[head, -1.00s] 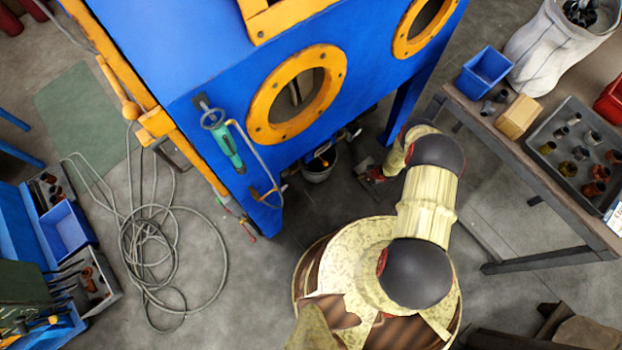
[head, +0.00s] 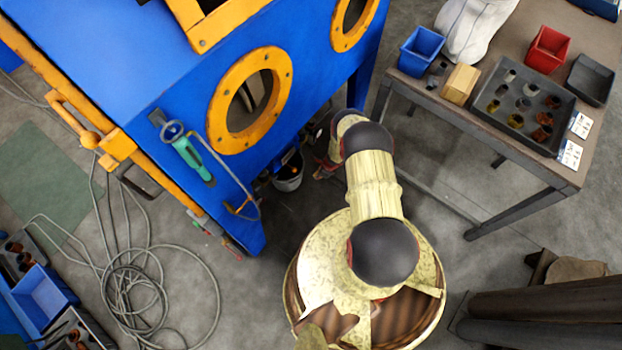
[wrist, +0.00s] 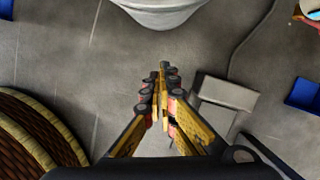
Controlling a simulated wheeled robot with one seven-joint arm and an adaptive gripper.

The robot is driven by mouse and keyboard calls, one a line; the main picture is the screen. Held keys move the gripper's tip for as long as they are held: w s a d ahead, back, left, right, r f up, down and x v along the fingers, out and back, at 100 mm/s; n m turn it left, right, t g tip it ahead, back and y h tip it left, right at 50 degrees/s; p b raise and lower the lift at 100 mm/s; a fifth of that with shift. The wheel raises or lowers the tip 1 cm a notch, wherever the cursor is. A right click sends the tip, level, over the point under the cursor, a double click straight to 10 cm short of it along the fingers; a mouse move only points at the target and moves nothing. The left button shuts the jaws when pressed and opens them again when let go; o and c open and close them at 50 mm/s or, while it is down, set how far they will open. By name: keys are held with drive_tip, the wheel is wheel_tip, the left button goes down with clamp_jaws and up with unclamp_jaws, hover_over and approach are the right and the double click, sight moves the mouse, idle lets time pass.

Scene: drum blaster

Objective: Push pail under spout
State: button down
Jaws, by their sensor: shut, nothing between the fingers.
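The pail (head: 288,182) is a small grey bucket with a pale rim. In the head view it stands on the floor beside the lower edge of the blue blaster cabinet (head: 300,105), which partly covers it. A pale rounded surface at the top of the wrist view (wrist: 160,12) appears to be the pail's side. My gripper (wrist: 163,75) is shut and empty, low over the floor, with a gap between its tips and the pail. In the head view my gripper (head: 324,168) is to the right of the pail, partly hidden by my arm. The spout cannot be made out.
A workbench (head: 525,190) with bins and a tray stands at the right. A coiled hose (head: 140,290) lies on the floor at the left. A grey block-like object (wrist: 223,100) is right of my gripper in the wrist view. Floor between gripper and pail looks clear.

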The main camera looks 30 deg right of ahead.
drive_tip(key=b+x, duration=0.5)
drive_tip(key=x, duration=0.4)
drive_tip(key=shift+f, duration=0.4)
drive_tip(key=shift+w+a+r+b, duration=0.25)
drive_tip(key=shift+w+a+b, duration=0.3)
drive_tip(key=shift+w+a, duration=0.35)
drive_tip(key=shift+w+a+r, duration=0.1)
drive_tip(key=shift+w+a, duration=0.2)
drive_tip(key=shift+w, duration=0.3)
